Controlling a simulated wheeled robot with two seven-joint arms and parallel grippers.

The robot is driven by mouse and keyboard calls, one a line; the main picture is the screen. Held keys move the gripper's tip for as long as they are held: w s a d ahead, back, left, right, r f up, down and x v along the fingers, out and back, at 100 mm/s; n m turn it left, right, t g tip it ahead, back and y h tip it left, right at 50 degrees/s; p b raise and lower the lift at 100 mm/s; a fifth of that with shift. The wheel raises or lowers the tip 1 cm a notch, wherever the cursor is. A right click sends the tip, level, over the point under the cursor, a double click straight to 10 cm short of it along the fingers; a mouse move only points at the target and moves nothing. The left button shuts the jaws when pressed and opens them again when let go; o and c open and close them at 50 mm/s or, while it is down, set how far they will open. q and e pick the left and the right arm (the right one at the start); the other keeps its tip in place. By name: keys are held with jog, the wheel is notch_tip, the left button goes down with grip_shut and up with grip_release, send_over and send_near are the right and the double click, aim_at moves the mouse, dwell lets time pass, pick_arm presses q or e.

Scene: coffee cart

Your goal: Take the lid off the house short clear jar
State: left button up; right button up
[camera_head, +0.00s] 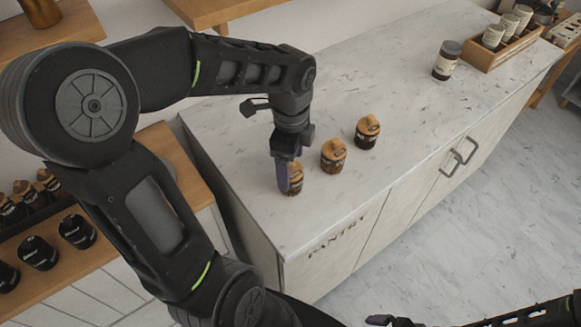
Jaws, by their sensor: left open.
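Three short jars with dark contents, labels and wooden lids stand in a slanting row on the marble counter: a near-left jar (295,184), a middle jar (333,156) and a far-right jar (367,132). All three lids look seated. The label print is too small to tell which is the house jar. My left gripper (288,178) points down at the near-left jar, open, its finger hiding that jar's left side. I cannot tell whether it touches. Part of my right gripper (388,321) shows at the bottom edge; its jaws are not clear.
The marble counter (255,130) is marked PANTRY and has bare room around the row. A labelled canister (447,61) and a wooden crate (499,50) of canisters stand at the far right. A lower wooden shelf (170,150) at left holds several dark jars.

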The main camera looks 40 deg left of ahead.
pick_arm(q)
jog(key=shift+c, duration=0.4)
jog(key=c, duration=1.4)
